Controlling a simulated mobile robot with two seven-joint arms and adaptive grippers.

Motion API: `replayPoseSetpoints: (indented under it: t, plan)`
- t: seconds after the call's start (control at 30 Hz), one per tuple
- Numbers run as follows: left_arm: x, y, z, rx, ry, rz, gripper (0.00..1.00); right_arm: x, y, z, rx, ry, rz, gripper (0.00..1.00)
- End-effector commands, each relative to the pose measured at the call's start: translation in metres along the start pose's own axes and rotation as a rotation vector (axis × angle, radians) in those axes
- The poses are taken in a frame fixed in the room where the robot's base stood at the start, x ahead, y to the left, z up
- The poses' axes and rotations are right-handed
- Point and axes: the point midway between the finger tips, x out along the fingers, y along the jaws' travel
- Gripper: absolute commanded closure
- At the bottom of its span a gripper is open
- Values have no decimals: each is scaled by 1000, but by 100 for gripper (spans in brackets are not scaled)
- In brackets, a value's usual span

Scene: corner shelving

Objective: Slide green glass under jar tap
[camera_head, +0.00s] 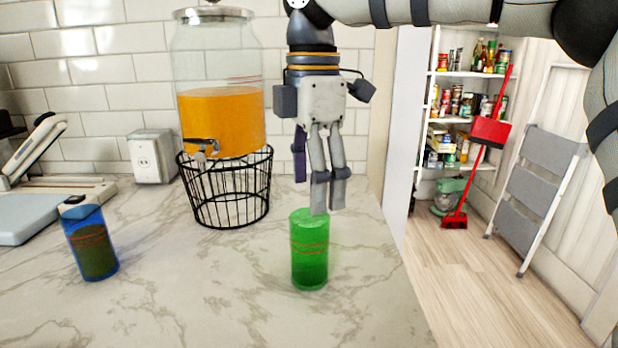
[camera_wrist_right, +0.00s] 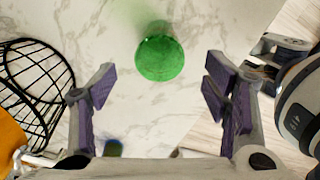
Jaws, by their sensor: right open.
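The green glass (camera_head: 309,255) stands upright on the marble counter, right of the jar. It also shows in the right wrist view (camera_wrist_right: 160,55), ahead of my fingers and between their lines. The glass jar (camera_head: 221,120) holds orange liquid and sits on a black wire stand (camera_head: 228,190). Its metal tap (camera_head: 203,147) sticks out at the front left, low on the jar. My right gripper (camera_head: 325,205) points down just above and behind the green glass. In the right wrist view it is open and empty (camera_wrist_right: 160,92). My left gripper is not in view.
A blue glass (camera_head: 91,245) with dark contents stands at the front left. A white outlet box (camera_head: 152,157) is by the tiled wall, and a pale scale-like device (camera_head: 60,195) lies at far left. The counter between the two glasses is clear. Its right edge drops to the floor.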

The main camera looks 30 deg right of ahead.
Motion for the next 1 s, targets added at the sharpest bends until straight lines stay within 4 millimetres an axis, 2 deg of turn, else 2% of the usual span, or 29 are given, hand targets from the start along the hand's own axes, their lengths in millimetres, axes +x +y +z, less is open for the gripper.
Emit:
replayPoseSetpoints:
  t: [0.17,0.4,0.6,0.77,1.0]
  plan:
    - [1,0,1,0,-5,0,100,25,0,0,-1,-1,-5,31]
    - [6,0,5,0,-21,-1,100,74,-1,0,-2,-1,-6,31]
    - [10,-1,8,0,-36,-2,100,107,0,0,-1,-2,-3,31]
    - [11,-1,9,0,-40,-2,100,118,0,0,-1,-1,1,31]
    - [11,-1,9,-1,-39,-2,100,120,0,0,0,-1,3,31]
